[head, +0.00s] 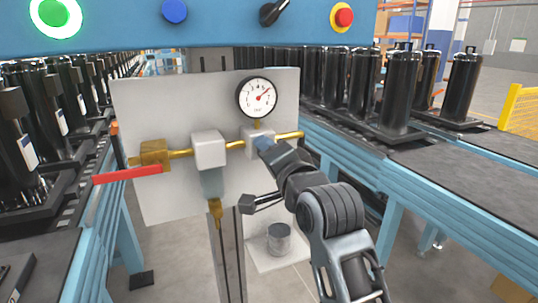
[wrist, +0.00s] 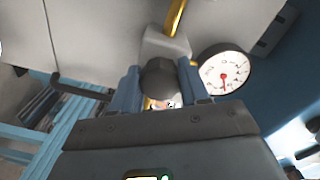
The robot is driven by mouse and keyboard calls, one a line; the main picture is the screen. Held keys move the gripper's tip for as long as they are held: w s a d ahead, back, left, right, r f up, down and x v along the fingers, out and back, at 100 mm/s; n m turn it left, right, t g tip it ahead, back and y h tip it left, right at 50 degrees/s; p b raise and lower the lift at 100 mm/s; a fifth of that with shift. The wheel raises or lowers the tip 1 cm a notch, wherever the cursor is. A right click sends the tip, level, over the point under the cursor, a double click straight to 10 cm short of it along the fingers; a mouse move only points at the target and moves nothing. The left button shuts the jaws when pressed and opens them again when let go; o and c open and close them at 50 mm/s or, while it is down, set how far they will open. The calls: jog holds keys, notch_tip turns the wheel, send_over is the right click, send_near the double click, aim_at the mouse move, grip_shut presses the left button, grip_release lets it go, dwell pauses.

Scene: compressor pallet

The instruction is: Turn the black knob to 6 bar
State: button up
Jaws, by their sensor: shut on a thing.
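The black knob (wrist: 158,80) shows in the wrist view between the two blue fingers of my gripper (wrist: 160,88), which is shut on it. It sits below a pale regulator block (wrist: 166,44) on a brass pipe (wrist: 175,14). In the head view my gripper (head: 266,143) reaches the regulator block (head: 252,134) from the lower right, and the knob is hidden behind it. The round white pressure gauge (head: 257,97) stands just above the block. Its red needle points to the upper right. The gauge also shows in the wrist view (wrist: 222,69). Its numbers are too small to read surely.
On the grey panel (head: 165,100), a brass valve with a red lever (head: 127,175) and a pale filter block (head: 209,150) are left of the regulator. A blue button panel (head: 215,25) crosses above. Conveyors with black compressors (head: 400,88) flank both sides.

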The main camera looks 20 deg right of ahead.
jog(key=shift+r, duration=0.1)
jog(key=o, duration=1)
jog(key=shift+o, duration=0.2)
jog(key=s+b, duration=0.1)
jog(key=s, duration=0.6)
jog(key=shift+s, duration=0.4)
jog(key=s+d+f+n+g, duration=0.1)
jog(key=s+d+f+n, duration=0.2)
jog(key=s+f+n, duration=1)
jog(key=s+a+f+g, duration=0.1)
jog(key=s+f, duration=0.1)
jog(key=s, duration=1.2)
jog(key=s+a+f, duration=0.1)
jog(key=s+f, duration=0.2)
jog(key=s, duration=1.1)
jog(key=shift+s+a+g, duration=0.3)
jog(key=shift+a+g, duration=0.1)
